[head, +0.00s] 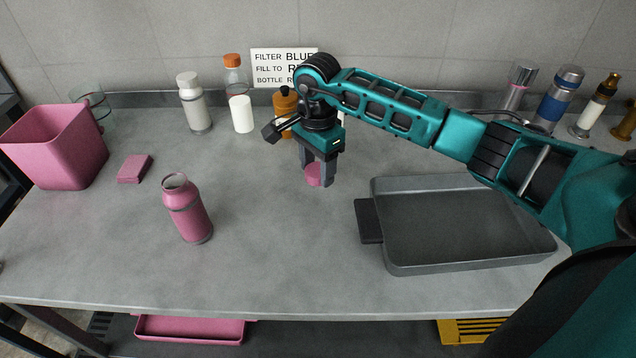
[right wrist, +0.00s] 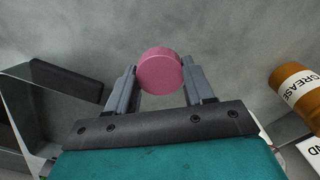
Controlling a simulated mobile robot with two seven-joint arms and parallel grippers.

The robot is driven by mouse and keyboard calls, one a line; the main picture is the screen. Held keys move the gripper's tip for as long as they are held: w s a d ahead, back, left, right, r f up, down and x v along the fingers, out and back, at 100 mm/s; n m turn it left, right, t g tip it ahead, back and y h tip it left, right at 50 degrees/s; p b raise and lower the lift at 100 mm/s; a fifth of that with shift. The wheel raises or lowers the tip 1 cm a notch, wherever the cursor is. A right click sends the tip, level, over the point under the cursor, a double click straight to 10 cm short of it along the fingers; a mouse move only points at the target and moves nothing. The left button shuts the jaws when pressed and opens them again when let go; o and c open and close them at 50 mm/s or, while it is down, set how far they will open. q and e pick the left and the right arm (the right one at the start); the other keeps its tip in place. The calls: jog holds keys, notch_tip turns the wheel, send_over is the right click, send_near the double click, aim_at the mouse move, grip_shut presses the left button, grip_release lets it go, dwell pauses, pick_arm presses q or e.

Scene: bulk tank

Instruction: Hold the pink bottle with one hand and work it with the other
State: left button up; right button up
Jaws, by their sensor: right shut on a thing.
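The pink bottle (head: 188,210) stands on the grey counter, left of centre, with its mouth uncovered. My right gripper (head: 318,172) is to the right of the bottle and apart from it. It is shut on a round pink cap (head: 313,175), which also shows between the two fingers in the right wrist view (right wrist: 160,70). The cap appears held above the counter; its exact height is hard to tell. My left gripper is not in view.
A grey tray (head: 465,262) with a dark handle lies at right. A pink bin (head: 50,150) and pink block (head: 134,168) are at left. Several bottles line the back, including an orange-brown grease bottle (right wrist: 296,88). The counter's front middle is clear.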

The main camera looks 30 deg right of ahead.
aim_at(317, 195)
jog(key=shift+f, duration=2.55)
jog(key=shift+f, duration=0.1)
jog(key=shift+f+b, duration=0.15)
jog(key=shift+b, duration=0.15)
jog(key=o, duration=1.2)
jog(key=shift+c, duration=0.2)
jog(key=shift+r+p, duration=0.3)
notch_tip(317, 195, up, 12)
jog(key=shift+f, duration=0.1)
